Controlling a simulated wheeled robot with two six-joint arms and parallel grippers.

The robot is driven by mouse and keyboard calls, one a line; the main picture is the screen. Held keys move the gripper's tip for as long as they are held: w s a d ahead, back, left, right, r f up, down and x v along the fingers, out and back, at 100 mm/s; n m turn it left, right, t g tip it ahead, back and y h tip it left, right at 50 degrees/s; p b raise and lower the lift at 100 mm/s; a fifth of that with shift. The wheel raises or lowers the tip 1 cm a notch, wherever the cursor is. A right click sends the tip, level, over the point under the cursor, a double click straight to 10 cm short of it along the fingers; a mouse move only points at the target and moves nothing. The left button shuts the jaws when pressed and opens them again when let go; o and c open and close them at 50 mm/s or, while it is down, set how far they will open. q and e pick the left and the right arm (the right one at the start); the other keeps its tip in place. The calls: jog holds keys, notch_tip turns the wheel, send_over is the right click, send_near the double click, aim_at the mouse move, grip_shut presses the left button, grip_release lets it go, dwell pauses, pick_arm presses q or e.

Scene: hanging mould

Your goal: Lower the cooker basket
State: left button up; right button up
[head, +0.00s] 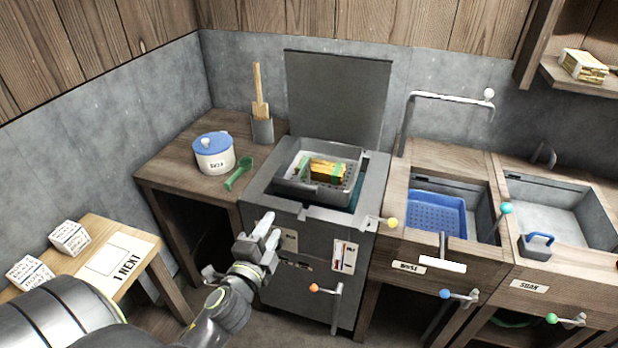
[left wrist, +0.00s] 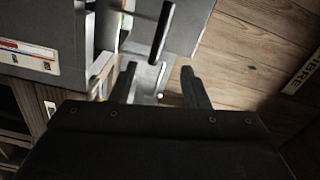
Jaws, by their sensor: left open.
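The grey cooker (head: 318,262) stands in the middle of the head view with its lid (head: 338,95) raised at the back. The grey perforated basket (head: 285,183) sits high in its opening, holding a yellow bundle (head: 327,171) with green bands. A yellow-knobbed lever (head: 391,223) is at the cooker's right front corner. An orange-knobbed lever (head: 314,288) is low on the front. My left gripper (head: 268,226) is open and empty, in front of the cooker's left front. In the left wrist view, its fingers (left wrist: 157,80) are spread, with a dark bar (left wrist: 163,32) beyond them.
A white pot with blue lid (head: 214,155) and a green ladle (head: 239,173) are on the left counter. A blue basket (head: 437,213) sits in the sink at right. A grey basin (head: 555,222) is farther right. A small table (head: 140,262) with white blocks is at lower left.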

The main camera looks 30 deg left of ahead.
aim_at(293, 188)
pick_arm(q)
jog(key=p+x, duration=0.2)
jog(key=x, duration=1.5)
jog(key=shift+w, duration=0.1)
grip_shut()
